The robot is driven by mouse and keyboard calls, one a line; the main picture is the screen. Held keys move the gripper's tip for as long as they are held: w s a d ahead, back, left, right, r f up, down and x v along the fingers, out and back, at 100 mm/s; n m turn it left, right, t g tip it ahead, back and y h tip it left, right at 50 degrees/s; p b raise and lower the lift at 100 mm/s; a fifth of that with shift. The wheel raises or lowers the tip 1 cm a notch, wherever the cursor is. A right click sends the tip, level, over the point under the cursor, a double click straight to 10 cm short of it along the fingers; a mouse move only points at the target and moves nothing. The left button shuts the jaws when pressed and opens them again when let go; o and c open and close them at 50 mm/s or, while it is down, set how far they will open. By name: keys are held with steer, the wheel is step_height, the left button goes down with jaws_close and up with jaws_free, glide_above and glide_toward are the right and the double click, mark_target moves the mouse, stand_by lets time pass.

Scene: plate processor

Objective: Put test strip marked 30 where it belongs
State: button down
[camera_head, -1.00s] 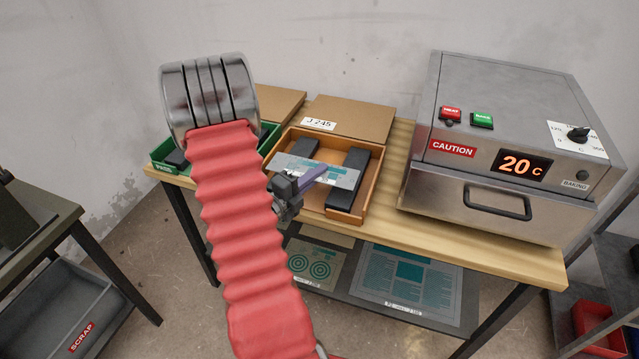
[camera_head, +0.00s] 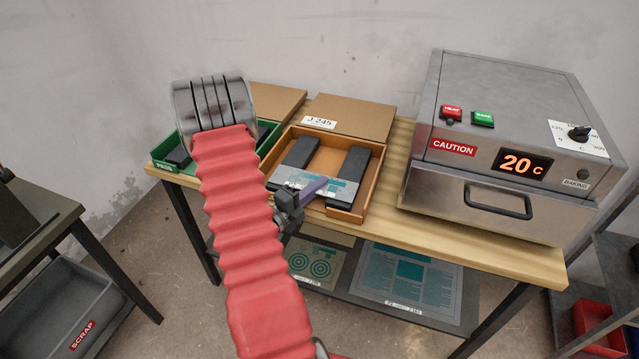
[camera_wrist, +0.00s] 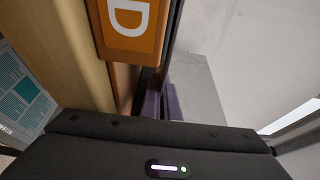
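A thin grey-and-teal strip (camera_head: 340,190) lies across the front part of the orange wooden tray, over the two dark foam blocks. Any number on it is too small to read. My gripper (camera_head: 316,187), with purple fingers, reaches in from the front and appears shut on the strip's front edge. In the wrist view the purple fingers of my gripper (camera_wrist: 163,103) are close together, with a plain grey sheet (camera_wrist: 200,88) beside them. I cannot tell how far the strip is above the blocks. The orange tray (camera_head: 372,188) sits open on the wooden table.
A green box (camera_head: 159,160) stands left of the tray. A lidded box marked J 245 (camera_head: 358,117) is behind it. The baking oven (camera_head: 480,155), reading 20 C, stands right with its drawer shut. A grey SCRAP bin (camera_head: 50,310) is at lower left. Printed sheets lie on the lower shelf.

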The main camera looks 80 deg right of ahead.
steer(key=shift+f, duration=0.2)
steer(key=c, duration=2)
jaws_free()
steer(key=shift+c, duration=0.2)
steer(key=shift+a+r, duration=0.1)
steer(key=shift+r, duration=0.05)
steer(key=v, duration=1.2)
steer(key=shift+w, duration=0.1)
